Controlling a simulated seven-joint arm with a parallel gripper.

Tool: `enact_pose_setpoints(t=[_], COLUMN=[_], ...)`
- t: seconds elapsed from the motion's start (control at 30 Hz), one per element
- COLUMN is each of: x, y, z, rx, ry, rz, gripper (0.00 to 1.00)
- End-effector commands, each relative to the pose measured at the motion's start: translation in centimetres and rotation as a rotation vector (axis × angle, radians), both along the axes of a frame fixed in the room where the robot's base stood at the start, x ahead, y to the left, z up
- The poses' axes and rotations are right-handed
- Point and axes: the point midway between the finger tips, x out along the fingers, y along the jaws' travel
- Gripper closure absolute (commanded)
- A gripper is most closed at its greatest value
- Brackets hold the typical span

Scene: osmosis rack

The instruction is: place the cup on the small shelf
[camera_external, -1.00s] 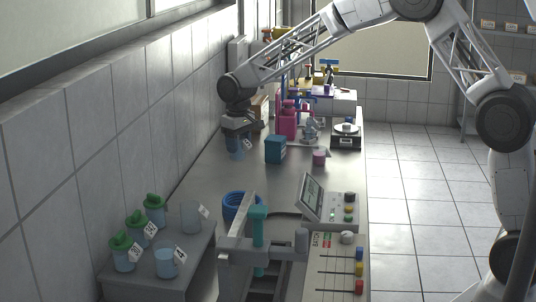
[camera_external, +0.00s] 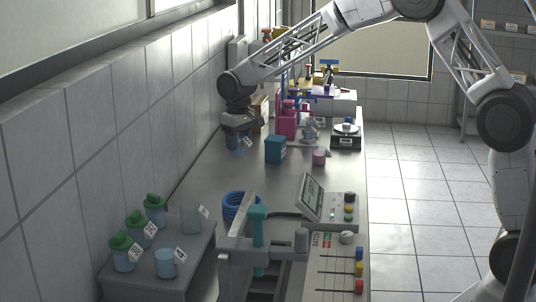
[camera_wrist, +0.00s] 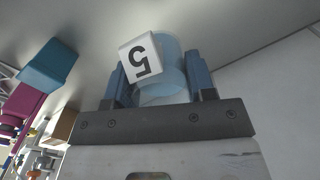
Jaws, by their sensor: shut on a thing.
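My gripper (camera_external: 238,127) is shut on a clear bluish cup (camera_external: 235,148) above the far left part of the bench, near the tiled wall. In the wrist view the cup (camera_wrist: 172,82) sits between the two blue fingers of my gripper (camera_wrist: 158,80), and its white tag (camera_wrist: 140,60) reads 5. I cannot tell if the cup touches the bench. A low grey side shelf (camera_external: 190,258) stands at the lower left, well in front of my gripper. It bears three green-lidded cups (camera_external: 138,233) and two lidless ones (camera_external: 191,219), all tagged.
A teal box (camera_external: 275,150) and a magenta bottle (camera_external: 287,122) stand right of the held cup. A pink jar (camera_external: 319,158) and a scale (camera_external: 346,138) are farther right. A blue tubing coil (camera_external: 238,206) and a control panel (camera_external: 335,268) are in front. Mid-bench is clear.

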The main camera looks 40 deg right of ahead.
Motion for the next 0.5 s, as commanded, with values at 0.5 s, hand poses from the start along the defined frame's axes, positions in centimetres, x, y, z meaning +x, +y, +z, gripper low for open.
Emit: enact_pose_setpoints(t=[0.5], x=[0.1], y=[0.0], z=[8.3], rx=[0.001], ry=[-0.005], rz=[0.0], gripper=[0.74])
